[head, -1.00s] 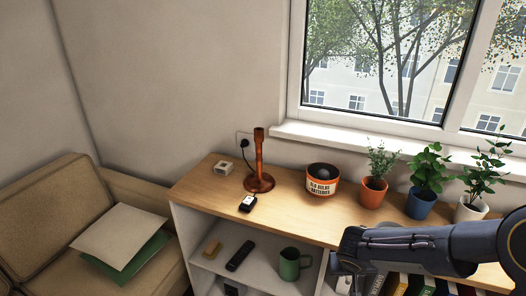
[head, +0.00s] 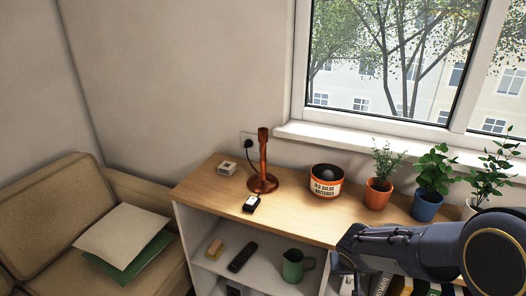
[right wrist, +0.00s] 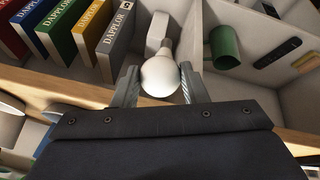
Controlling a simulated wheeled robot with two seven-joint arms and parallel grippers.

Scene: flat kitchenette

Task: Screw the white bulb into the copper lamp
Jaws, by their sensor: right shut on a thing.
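The copper lamp (head: 263,165) stands upright on the wooden shelf top near its left end, with a round base and no bulb on its stem. In the right wrist view the white bulb (right wrist: 160,76) sits between the two fingers of my right gripper (right wrist: 160,88), which is shut on it. The bulb's round end faces the camera and its narrow neck points away. In the head view my right arm comes in from the right, in front of the shelf; the bulb is hidden there. My left gripper is not in view.
On the top are a white box (head: 227,168), a small black device (head: 251,203), an orange-black tub (head: 326,182) and potted plants (head: 378,190). Below are a green mug (head: 292,265), a remote (head: 242,257) and books (right wrist: 110,36). A sofa (head: 60,215) stands left.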

